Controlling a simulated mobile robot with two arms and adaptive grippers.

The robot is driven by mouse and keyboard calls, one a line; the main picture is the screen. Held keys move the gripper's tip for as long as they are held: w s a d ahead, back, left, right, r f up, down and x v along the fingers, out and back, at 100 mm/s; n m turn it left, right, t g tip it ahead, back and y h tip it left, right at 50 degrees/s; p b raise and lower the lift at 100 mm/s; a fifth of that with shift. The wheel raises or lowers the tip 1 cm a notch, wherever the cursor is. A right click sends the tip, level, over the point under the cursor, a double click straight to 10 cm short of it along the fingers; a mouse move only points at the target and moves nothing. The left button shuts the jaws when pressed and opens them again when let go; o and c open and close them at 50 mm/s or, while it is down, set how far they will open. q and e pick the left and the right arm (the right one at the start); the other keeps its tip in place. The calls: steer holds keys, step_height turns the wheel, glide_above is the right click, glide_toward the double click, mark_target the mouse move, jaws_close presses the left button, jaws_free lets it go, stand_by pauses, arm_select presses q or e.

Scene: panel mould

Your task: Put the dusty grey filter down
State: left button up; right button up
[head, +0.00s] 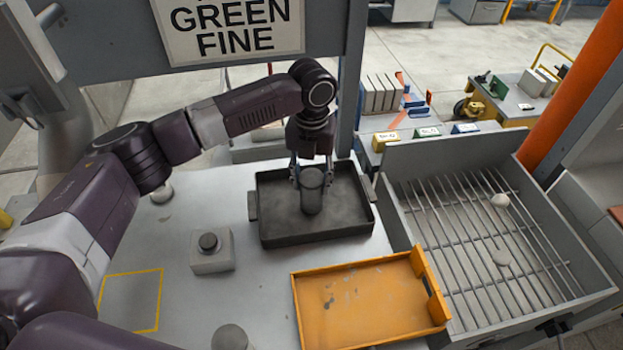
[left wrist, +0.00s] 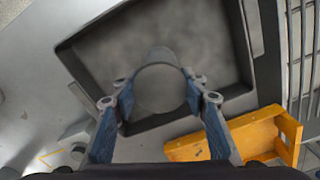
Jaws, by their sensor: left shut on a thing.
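The dusty grey filter (head: 311,198) is a grey cylinder, upright, over the floor of the dark tray (head: 275,237). My left gripper (head: 311,176) comes down from above and is shut on it, one finger on each side. In the left wrist view the round top of the filter (left wrist: 160,88) sits between the blue-padded fingers of the gripper (left wrist: 162,100), with the dark tray (left wrist: 235,95) around it. I cannot tell whether its bottom touches the tray floor. My right gripper is not in view.
An orange tray (head: 365,300) lies in front of the dark tray. A metal bin with a rod grate (head: 470,240) holding pale lumps stands right. A grey block with a dark knob (head: 211,250) is left. A yellow-outlined area (head: 132,300) on the table is empty. A grey cylinder (head: 231,338) stands at the front edge.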

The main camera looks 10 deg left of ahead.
arm_select(q)
steer(key=o, duration=1)
steer(key=shift+f, duration=0.1)
steer(key=o, duration=0.4)
step_height(320, 180, up, 11)
steer(key=b, duration=0.3)
steer(key=shift+r, duration=0.65)
steer(key=shift+s+f, duration=0.1)
